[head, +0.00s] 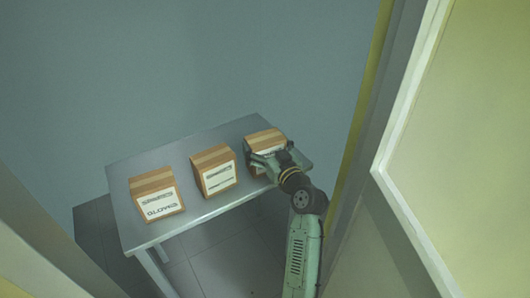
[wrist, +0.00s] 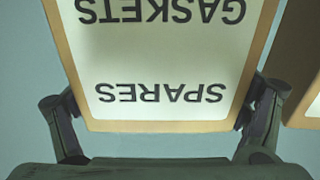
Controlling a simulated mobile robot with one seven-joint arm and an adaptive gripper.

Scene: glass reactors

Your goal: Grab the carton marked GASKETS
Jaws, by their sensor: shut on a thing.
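The carton marked GASKETS (wrist: 150,50) fills the wrist view, its white label upside down there, with SPARES as a second line. In the head view it is the rightmost brown carton (head: 263,137) at the right end of the grey table. My gripper (head: 268,160) is at its label side and covers much of that face. In the wrist view my gripper's fingers (wrist: 163,103) are on the carton's two sides, shut on it. I cannot tell whether the carton is clear of the tabletop.
A middle carton (head: 214,170) and a left carton (head: 156,195) stand on the grey table (head: 123,208), both with white labels. The middle one's edge shows at right in the wrist view (wrist: 309,60). A pale door-like panel (head: 470,130) is close on my arm's right.

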